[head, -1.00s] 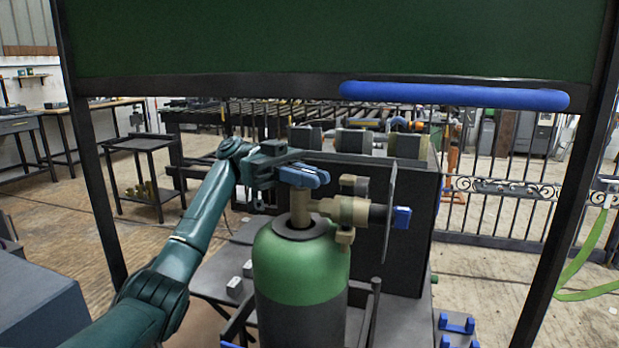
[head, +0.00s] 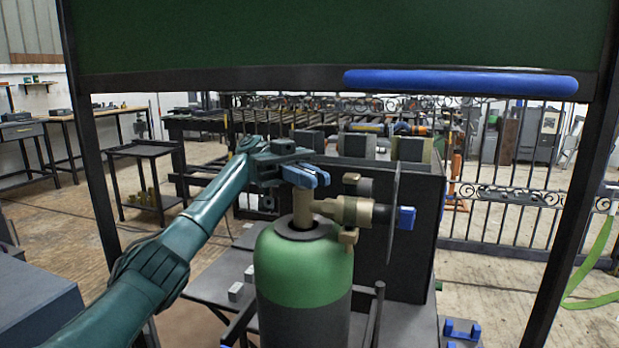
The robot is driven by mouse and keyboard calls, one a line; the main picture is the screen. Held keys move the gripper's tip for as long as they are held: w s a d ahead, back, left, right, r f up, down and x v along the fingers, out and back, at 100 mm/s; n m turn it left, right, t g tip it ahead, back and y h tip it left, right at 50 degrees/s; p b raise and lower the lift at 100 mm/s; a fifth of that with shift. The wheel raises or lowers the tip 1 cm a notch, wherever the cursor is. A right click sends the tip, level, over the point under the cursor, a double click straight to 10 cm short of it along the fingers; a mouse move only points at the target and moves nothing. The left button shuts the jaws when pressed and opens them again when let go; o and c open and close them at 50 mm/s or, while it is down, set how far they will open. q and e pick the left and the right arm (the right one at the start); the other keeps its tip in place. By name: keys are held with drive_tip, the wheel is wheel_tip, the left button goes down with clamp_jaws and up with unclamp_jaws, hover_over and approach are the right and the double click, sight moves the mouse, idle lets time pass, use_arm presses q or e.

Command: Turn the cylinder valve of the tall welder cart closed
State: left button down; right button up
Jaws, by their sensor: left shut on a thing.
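The tall welder cart carries a green-topped gas cylinder (head: 300,270) standing upright in front of a dark cabinet (head: 424,215). A brass valve stem (head: 302,209) rises from the cylinder's neck, with a blue valve handle (head: 312,178) on top. My left gripper (head: 290,168) reaches in from the left at the height of the handle and is shut on it. The fingertips partly overlap the handle, so the exact contact is hard to see. A brass regulator (head: 350,211) with a blue end knob (head: 406,217) sticks out to the right of the stem. My right gripper is out of view.
Thin cart rails (head: 375,315) stand beside the cylinder. A small dark side table (head: 145,152) is at left. Open floor lies left and right.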

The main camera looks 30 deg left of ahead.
sight(310, 172)
use_arm(q)
drive_tip(key=shift+f, duration=0.1)
drive_tip(key=c, duration=1.5)
unclamp_jaws()
drive_tip(key=shift+o, duration=0.2)
wheel_tip(310, 172, up, 9)
drive_tip(key=shift+d+r+p, duration=0.1)
drive_tip(key=shift+p, duration=1.15)
drive_tip(key=shift+r, duration=0.45)
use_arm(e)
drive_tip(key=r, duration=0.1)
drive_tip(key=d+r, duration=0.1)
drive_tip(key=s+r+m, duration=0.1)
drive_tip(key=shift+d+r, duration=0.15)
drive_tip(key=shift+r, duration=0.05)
